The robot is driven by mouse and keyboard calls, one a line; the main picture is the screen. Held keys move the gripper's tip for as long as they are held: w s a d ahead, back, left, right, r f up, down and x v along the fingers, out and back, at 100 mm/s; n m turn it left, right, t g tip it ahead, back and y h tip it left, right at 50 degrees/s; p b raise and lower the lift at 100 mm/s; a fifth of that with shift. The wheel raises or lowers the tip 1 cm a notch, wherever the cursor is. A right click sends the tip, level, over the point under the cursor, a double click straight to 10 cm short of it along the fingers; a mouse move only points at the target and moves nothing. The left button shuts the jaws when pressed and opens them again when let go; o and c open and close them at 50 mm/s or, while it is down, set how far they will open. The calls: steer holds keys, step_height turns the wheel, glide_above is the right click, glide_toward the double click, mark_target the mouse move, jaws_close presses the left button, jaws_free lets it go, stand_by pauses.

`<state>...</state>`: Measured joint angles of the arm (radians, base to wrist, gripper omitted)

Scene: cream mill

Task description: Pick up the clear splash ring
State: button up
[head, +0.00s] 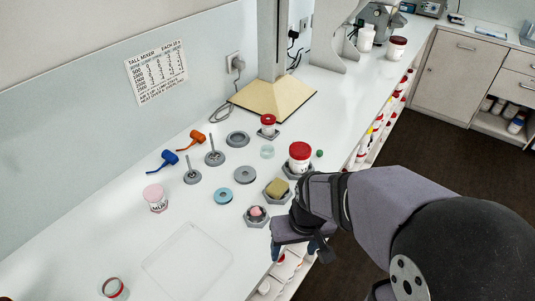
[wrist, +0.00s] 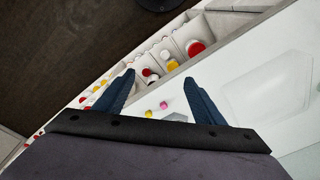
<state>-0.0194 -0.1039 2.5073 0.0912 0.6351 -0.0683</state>
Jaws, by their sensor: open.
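The clear splash ring (head: 267,151) looks like a small, pale greenish see-through ring. It lies on the white counter in the head view, left of the large red-lidded jar (head: 300,157). I do not make it out in the wrist view. My gripper (head: 299,251) is at the counter's front edge, well nearer the camera than the ring and to its right. In the wrist view my gripper (wrist: 159,77) has its two blue fingers wide apart with nothing between them.
A clear tray (head: 187,262) lies in front. A tan-based column (head: 271,98) stands behind. Open shelves (wrist: 172,50) hold jars below the edge.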

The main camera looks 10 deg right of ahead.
steer(key=w+a+t+b, duration=0.1)
steer(key=w, duration=0.2)
steer(key=w+a+t+b, duration=0.1)
steer(key=w, duration=0.3)
steer(key=w+a+t+y, duration=0.1)
steer(key=w+a, duration=0.1)
steer(key=w, duration=0.1)
steer(key=shift+w+a+f+b, duration=0.1)
steer(key=shift+w+f+b, duration=0.2)
steer(key=shift+b, duration=0.1)
steer(key=w+a+r+t+b, duration=0.1)
steer(key=w, duration=0.3)
steer(key=w+a+t+b, duration=0.1)
steer(key=w+t, duration=0.1)
steer(key=w, duration=0.2)
steer(key=w+a+r+t+b, duration=0.1)
steer(key=w, duration=0.3)
steer(key=shift+w+r+y+b, duration=0.2)
steer(key=shift+r+y+b, duration=0.1)
steer(key=shift+b, duration=0.05)
steer(key=w+d+m+t+h+b, duration=0.2)
steer(key=w+h+b, duration=0.2)
steer(key=w, duration=0.2)
steer(key=w+d+r+m+t+h+b, duration=0.1)
steer(key=w+d+m+h+b, duration=0.2)
steer(key=w, duration=0.4)
steer(key=shift+w+r+m+t+h+b, duration=0.15)
steer(key=shift+r+m+t+h+b, duration=0.2)
steer(key=shift+h+b, duration=0.25)
